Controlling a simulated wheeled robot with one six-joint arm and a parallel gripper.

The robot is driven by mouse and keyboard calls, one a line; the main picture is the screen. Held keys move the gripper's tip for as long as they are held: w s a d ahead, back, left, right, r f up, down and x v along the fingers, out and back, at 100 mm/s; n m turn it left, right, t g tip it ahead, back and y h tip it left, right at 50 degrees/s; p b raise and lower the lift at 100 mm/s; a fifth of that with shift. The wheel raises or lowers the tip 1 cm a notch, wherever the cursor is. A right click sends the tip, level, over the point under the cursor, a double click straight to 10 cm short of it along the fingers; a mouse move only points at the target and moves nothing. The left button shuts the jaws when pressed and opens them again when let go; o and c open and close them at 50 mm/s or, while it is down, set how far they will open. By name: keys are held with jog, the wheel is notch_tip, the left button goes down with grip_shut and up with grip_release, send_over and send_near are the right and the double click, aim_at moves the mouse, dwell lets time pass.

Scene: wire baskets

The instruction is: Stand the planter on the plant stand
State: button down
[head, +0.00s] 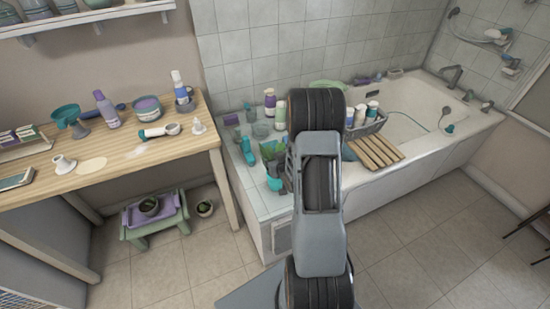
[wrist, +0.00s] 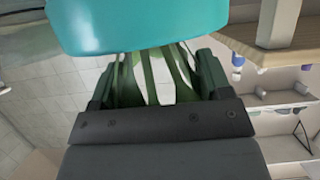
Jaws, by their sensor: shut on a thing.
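The planter (head: 274,184) is a turquoise pot with green leaves above it, in front of the tiled bath ledge in the head view. My gripper (head: 282,166) is at the planter, partly hidden behind my arm. In the wrist view the turquoise pot (wrist: 140,25) fills the top, and green stems show between the fingers of my gripper (wrist: 155,80). The gripper is shut on the planter; the exact contact is hard to see. A low green stool (head: 158,232), which looks like the plant stand, stands on the floor at left, with a purple tray and a dark round pot on it.
A small potted plant (head: 205,208) stands on the floor right of the stool. The wooden table (head: 110,165) at left holds bottles and tubs. The bath ledge (head: 243,180) carries several bottles and cups. A slatted wooden board (head: 375,154) lies across the bathtub. Floor at front right is clear.

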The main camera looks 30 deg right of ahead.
jog(key=shift+c, duration=0.3)
grip_release()
jog(key=shift+f, duration=0.1)
jog(key=shift+s+r, duration=0.15)
jog(key=shift+r, duration=0.1)
jog(key=p+v, duration=0.8)
jog(key=v, duration=0.3)
jog(key=shift+s, duration=0.3)
